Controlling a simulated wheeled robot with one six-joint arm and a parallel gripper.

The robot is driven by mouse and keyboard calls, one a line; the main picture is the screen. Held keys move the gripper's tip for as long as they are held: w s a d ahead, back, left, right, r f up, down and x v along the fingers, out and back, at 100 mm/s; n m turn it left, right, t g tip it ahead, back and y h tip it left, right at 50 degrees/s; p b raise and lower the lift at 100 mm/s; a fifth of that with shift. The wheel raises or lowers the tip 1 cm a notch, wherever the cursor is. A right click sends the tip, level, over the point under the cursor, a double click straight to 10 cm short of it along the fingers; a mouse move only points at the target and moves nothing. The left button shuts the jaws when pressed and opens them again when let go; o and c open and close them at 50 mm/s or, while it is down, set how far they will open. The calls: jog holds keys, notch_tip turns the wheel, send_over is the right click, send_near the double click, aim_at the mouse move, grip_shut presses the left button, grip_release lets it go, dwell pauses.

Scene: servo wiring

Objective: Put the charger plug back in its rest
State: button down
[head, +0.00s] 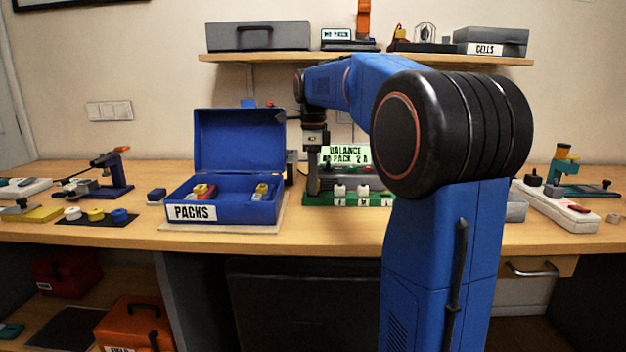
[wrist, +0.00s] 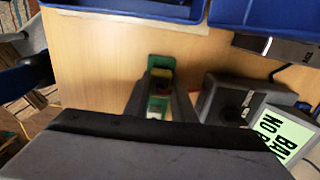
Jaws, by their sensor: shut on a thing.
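My gripper (head: 313,188) points down at the workbench, at the left end of the charger. In the wrist view, my gripper (wrist: 160,90) has its dark jaws on both sides of a small yellow piece with dark red on it, which looks like the charger plug (wrist: 161,87). A green part (wrist: 160,62) shows just beyond the jaws and looks like the plug's rest; more green shows nearer. Whether the plug touches the rest is hidden. The charger (head: 345,182) has a lit display (head: 345,155) reading "BALANCE NO PACK 2 A". In the head view, the arm hides the plug.
An open blue box labelled PACKS (head: 192,212) stands left of my gripper, its lid raised, with packs inside. The grey charger body (wrist: 235,100) is close on the right in the wrist view. A shelf (head: 370,60) with cases runs above. Bare wood (wrist: 95,70) lies left of the jaws.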

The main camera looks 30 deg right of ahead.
jog(key=shift+f, duration=0.5)
jog(key=c, duration=1.4)
grip_release()
notch_tip(320, 180, up, 17)
jog(key=shift+r, duration=0.2)
